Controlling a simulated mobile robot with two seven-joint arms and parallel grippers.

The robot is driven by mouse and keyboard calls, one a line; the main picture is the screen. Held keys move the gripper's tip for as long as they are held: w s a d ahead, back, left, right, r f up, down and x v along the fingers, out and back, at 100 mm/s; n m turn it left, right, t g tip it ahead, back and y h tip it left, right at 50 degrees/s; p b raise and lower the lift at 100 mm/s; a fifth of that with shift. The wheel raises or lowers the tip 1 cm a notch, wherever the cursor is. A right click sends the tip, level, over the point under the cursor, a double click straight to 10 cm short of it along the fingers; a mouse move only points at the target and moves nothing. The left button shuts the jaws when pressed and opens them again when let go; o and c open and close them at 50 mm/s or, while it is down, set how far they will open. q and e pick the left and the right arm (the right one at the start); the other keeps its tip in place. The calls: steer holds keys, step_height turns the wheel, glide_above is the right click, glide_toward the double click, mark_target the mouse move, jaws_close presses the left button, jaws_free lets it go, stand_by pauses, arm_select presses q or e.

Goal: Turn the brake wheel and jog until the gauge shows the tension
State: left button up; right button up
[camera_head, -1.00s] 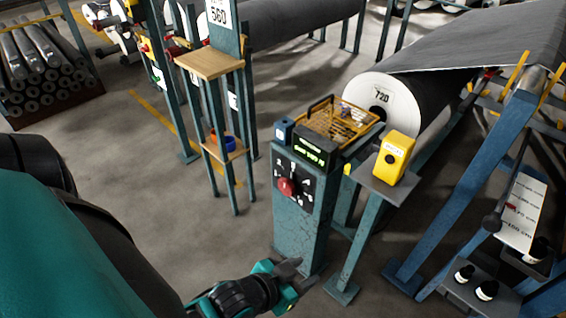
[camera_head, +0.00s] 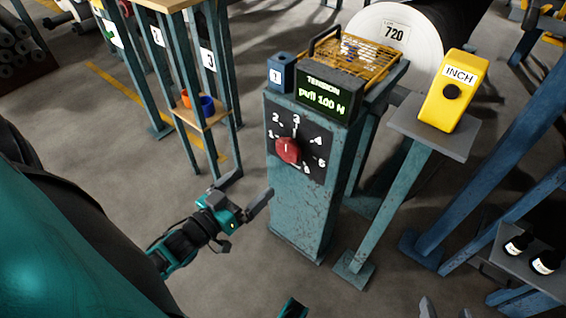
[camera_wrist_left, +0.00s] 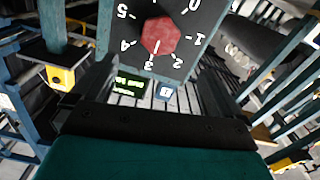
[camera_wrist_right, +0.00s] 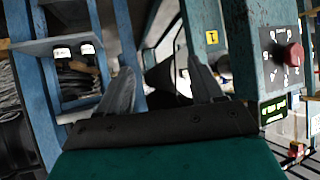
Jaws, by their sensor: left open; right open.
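The red brake wheel (camera_head: 288,150) sits on a black numbered dial plate (camera_head: 314,168) on the front of the teal post. Its white mark points up, roughly toward 3; it also shows in the left wrist view (camera_wrist_left: 160,36). The gauge display (camera_head: 325,95) above it reads "TENSION pull 100 N" in green. The yellow jog box (camera_head: 455,85), marked INCH, has a black button and stands on a separate stand to the right. My left gripper (camera_head: 245,194) is open and empty, below left of the wheel and apart from it. My right gripper (camera_wrist_right: 160,85) is open and empty.
A large roll marked 720 (camera_head: 398,42) lies behind. A small shelf with cups (camera_head: 206,107) stands left. Blue frame legs stand right; small bottles (camera_head: 545,262) sit low there.

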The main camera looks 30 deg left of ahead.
mark_target(286, 153)
arm_select(q)
steer(key=w+b, duration=0.1)
steer(key=w, duration=0.3)
steer(key=w+b, duration=0.1)
steer(key=w, duration=0.3)
steer(key=w+d, duration=0.1)
steer(key=w, duration=0.3)
steer(key=shift+b, duration=0.4)
steer(key=shift+w+d, duration=0.1)
steer(key=shift+w, duration=0.25)
arm_select(e)
steer(key=shift+a+f, duration=0.45)
steer(key=shift+f, duration=0.25)
arm_select(q)
steer(key=c, duration=1)
arm_select(e)
steer(key=shift+d+f, duration=0.1)
